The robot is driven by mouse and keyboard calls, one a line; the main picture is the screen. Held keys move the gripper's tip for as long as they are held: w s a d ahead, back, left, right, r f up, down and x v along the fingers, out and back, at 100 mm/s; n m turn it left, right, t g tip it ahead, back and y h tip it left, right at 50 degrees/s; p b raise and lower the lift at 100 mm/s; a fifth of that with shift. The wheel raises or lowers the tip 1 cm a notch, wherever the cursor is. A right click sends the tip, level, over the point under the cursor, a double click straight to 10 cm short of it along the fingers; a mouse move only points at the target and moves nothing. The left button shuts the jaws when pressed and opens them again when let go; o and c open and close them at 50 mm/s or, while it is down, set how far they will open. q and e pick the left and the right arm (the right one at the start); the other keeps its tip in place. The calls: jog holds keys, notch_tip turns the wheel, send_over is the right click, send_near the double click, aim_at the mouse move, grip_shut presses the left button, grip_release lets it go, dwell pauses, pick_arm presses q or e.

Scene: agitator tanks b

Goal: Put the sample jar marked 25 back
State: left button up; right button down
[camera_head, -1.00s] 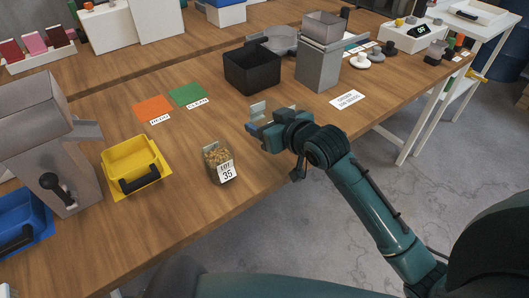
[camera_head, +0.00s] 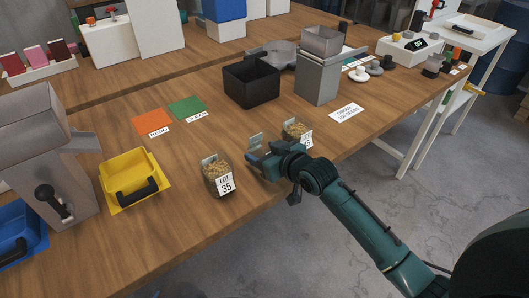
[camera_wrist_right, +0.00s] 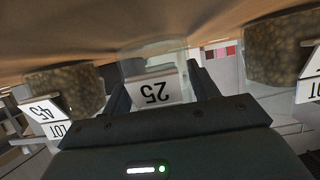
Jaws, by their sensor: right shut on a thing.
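The sample jar marked 25 (camera_wrist_right: 153,90) is between the fingers of my right gripper (camera_wrist_right: 160,84) in the wrist view. It looks clear, with no contents that I can make out. In the head view my right gripper (camera_head: 262,157) hides most of it. The gripper is shut on it, low over the table's front part, between two filled jars. The jar marked 35 (camera_head: 217,177) stands just left of the gripper. Another filled jar (camera_head: 296,130), marked 45 in the wrist view (camera_wrist_right: 75,88), stands to its right. I cannot tell whether jar 25 touches the table. My left gripper is out of view.
A yellow tray (camera_head: 112,183) and a grey machine (camera_head: 45,130) stand to the left. Orange (camera_head: 153,121) and green (camera_head: 187,106) mats lie farther back. A black bin (camera_head: 250,84) and a grey hopper (camera_head: 318,75) stand behind. The table's front edge is close.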

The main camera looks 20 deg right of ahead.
jog(key=shift+c, duration=2.1)
grip_release()
jog(key=shift+r, duration=0.1)
jog(key=v, duration=1.1)
jog(key=s+a+f, duration=0.3)
jog(key=s+f, duration=0.4)
jog(key=s, duration=0.1)
jog(key=s+a+f+g, duration=0.1)
jog(key=s+a+f, duration=0.2)
jog(key=s+f, duration=0.4)
jog(key=shift+s+a+f+m+g+h, duration=0.2)
jog(key=shift+s+f+m+g+h, duration=0.15)
jog(key=shift+f, duration=0.3)
